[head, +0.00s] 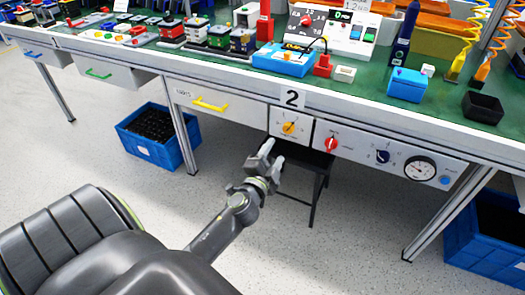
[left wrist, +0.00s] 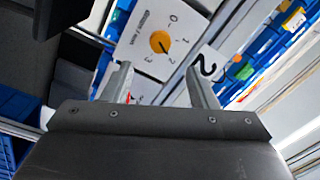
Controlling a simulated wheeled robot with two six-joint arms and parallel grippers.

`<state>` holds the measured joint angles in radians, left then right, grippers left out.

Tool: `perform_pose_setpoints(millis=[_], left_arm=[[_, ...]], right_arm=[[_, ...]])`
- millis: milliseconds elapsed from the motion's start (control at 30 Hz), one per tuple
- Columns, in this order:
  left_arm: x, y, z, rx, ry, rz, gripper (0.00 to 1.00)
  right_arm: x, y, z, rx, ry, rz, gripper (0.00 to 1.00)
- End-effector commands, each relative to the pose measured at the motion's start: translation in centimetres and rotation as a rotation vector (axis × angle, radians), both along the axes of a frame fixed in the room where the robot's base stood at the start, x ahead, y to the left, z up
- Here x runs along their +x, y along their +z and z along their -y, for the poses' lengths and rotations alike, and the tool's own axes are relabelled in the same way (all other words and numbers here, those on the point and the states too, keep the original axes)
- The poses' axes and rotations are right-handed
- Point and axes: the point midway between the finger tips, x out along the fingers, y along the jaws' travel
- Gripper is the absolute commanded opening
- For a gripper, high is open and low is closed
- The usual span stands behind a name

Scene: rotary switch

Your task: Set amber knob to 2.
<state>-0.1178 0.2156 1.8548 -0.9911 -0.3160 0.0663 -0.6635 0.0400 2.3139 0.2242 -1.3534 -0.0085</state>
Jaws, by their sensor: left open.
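The amber knob (head: 289,128) sits on a white square panel on the front of the workbench, below a sign reading 2. In the left wrist view the amber knob (left wrist: 160,42) shows beyond my fingers, with a printed scale beside it that starts at 0. I cannot tell for sure which mark the knob points to. My left gripper (head: 270,155) is open and empty, below and left of the knob in the head view. Its two fingers (left wrist: 159,78) are apart and do not touch the knob. My right gripper is not in view.
A red knob (head: 331,143), a black knob (head: 383,156) and a round gauge (head: 420,168) are on the panel to the right. A drawer with a yellow handle (head: 210,104) is to the left. A dark stool (head: 312,160) stands under the bench. Open floor lies in front.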

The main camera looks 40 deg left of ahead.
Motion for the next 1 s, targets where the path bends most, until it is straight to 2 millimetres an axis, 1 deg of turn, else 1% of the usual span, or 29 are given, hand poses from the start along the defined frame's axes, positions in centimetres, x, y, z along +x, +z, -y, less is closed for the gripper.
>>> perform_pose_setpoints(millis=[33, 200, 300, 400, 600, 1000], left_arm=[[-1.2, -0.3, 0.3, -0.002, 0.001, -0.002, 0.53], [-4.4, -0.4, 1.2, -0.002, 0.001, -0.002, 0.53], [-5.9, -0.5, 1.6, -0.001, 0.001, -0.002, 0.53], [-6.8, -0.5, 1.9, -0.001, 0.0, -0.001, 0.53], [-7.6, -0.4, 2.1, 0.0, 0.0, 0.0, 0.53], [-7.6, -0.4, 2.1, 0.0, 0.0, 0.0, 0.53]], right_arm=[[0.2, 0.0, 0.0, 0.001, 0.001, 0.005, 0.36], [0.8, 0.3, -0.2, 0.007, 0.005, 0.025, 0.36], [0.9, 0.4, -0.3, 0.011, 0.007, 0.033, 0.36], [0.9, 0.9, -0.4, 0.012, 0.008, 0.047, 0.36], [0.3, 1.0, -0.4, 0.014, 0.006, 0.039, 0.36], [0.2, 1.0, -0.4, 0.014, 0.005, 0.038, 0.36]])
